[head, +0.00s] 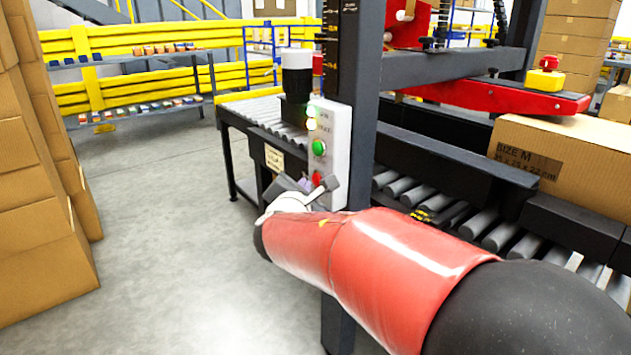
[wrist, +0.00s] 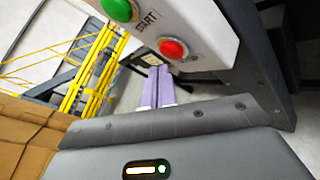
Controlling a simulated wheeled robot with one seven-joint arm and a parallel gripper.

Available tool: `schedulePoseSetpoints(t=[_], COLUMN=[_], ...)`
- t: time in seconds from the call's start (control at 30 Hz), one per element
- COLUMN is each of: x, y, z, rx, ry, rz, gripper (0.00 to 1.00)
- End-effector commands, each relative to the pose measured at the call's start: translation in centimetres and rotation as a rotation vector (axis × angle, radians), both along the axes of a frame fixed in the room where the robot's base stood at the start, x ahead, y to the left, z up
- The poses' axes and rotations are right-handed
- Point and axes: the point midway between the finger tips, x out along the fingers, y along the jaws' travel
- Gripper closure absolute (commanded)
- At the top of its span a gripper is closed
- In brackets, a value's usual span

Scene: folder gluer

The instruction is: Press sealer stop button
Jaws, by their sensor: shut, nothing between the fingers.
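The white control panel (head: 338,140) is fixed to a dark upright post. The red stop button (head: 316,177) is at its lower end, and it also shows in the wrist view (wrist: 173,50). The green start button (head: 319,147) sits above it and is partly cut off at the top of the wrist view (wrist: 118,8). My gripper (wrist: 159,70) is shut and empty, its pale purple fingers pointing toward the panel. In the wrist view the fingertips appear just below and left of the red button. I cannot tell whether they touch it. In the head view my gripper partly overlaps the panel's lower end.
The roller conveyor (head: 470,215) runs behind the post, carrying a cardboard box (head: 570,155) at the right. Stacked cartons (head: 40,200) stand at the left. Yellow guard rails (head: 150,50) are at the back. The grey floor (head: 165,215) left of the machine is clear.

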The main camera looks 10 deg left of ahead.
Motion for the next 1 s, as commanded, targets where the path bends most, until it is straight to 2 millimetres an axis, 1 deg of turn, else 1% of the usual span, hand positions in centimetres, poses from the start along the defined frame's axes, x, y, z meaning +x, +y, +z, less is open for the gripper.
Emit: schedulePoseSetpoints(t=[0.27, 0.57, 1.0], x=[0.03, 0.68, 0.77], y=[-0.04, -0.62, -0.68], z=[-0.02, -0.08, 0.0], rx=[0.0, 0.0, 0.0], ry=[0.0, -0.001, 0.0], rz=[0.0, -0.001, 0.0], gripper=[1.0, 1.0, 1.0])
